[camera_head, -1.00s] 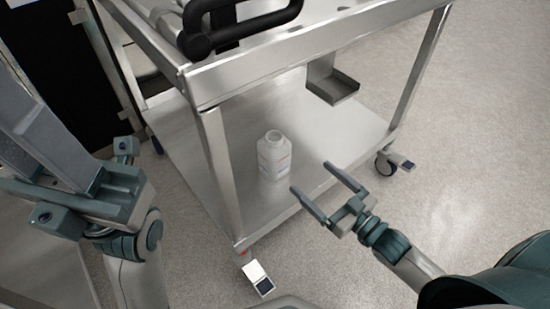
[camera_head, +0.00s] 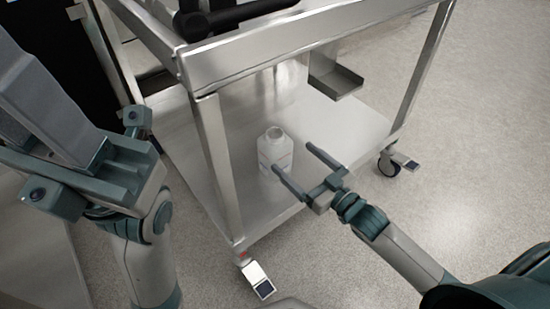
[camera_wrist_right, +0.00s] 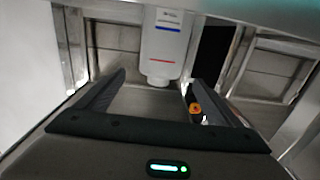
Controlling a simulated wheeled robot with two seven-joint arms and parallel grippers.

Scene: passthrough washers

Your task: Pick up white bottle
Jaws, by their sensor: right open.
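The white bottle (camera_head: 275,149) stands upright and open-necked on the lower shelf (camera_head: 185,150) of a metal cart. My right gripper (camera_head: 292,164) is open at the bottle's right side, its fingers pointing toward it, and nothing is held. In the right wrist view the bottle (camera_wrist_right: 165,42) shows upside down beyond the open fingers of my right gripper (camera_wrist_right: 150,85), in line with the gap between them. The lower part of the bottle is partly covered by a finger in the head view. My left arm shows at the left, but its fingertips cannot be made out.
The cart's near corner post (camera_head: 219,165) rises left of the bottle, and its top edge (camera_head: 310,50) runs above it. A small metal bracket (camera_head: 337,82) hangs under the top. A caster (camera_head: 389,164) stands at the right, with open floor beyond.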

